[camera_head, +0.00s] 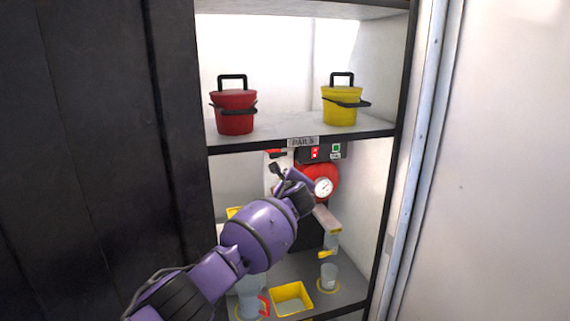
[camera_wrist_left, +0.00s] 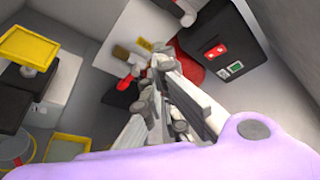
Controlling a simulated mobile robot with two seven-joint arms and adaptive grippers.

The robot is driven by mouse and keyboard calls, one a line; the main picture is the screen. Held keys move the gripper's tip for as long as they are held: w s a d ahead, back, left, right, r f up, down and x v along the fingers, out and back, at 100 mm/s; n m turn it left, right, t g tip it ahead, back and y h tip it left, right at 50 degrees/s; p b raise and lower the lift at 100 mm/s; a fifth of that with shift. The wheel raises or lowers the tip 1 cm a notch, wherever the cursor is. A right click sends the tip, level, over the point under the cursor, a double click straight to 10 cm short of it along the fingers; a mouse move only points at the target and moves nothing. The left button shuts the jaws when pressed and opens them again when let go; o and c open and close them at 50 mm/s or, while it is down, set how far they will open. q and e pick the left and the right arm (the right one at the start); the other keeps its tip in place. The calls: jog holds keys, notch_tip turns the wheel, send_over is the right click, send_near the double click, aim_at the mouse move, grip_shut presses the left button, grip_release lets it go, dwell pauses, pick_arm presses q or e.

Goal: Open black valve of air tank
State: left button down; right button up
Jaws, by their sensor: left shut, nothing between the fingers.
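The red round air tank (camera_head: 330,178) with a white dial gauge (camera_head: 323,187) stands on the cabinet's lower level. In the left wrist view part of a red body (camera_wrist_left: 190,66) shows behind the fingers. My left gripper (camera_head: 284,174) is in front of the equipment, just left of the gauge. In the left wrist view its fingers (camera_wrist_left: 161,68) are close together and hold nothing. I cannot pick out the black valve for sure; the gripper and arm hide part of that area. My right gripper is not in view.
A black box (camera_wrist_left: 208,38) with red and green buttons sits above the tank. The shelf (camera_head: 290,131) above carries a red pail (camera_head: 235,112) and a yellow pail (camera_head: 342,106). A yellow tray (camera_head: 292,299) and a clear cup (camera_head: 328,277) stand below. Cabinet walls limit the sides.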

pick_arm(q)
jog(key=s+d+f+n+h, duration=0.1)
jog(key=s+d+n+h, duration=0.3)
jog(key=d, duration=0.1)
jog(key=s+a+f+n+g+h, duration=0.1)
jog(key=s+a+f+n, duration=0.3)
jog(key=s+f+n, duration=0.8)
jog(key=s+a+f+n+g+y, duration=0.1)
jog(key=s+a+f, duration=0.6)
jog(key=s, duration=0.8)
jog(key=s+a+f+n+g+y, duration=0.1)
jog(key=s+a+f+n, duration=0.3)
jog(key=s+f, duration=0.9)
jog(key=s+a+f+n+g+y, duration=0.2)
jog(key=s+a+f, duration=0.8)
jog(key=s, duration=0.9)
jog(key=shift+a+f+n+g, duration=0.2)
jog(key=shift+a+n+g, duration=0.2)
jog(key=shift+n+g, duration=0.3)
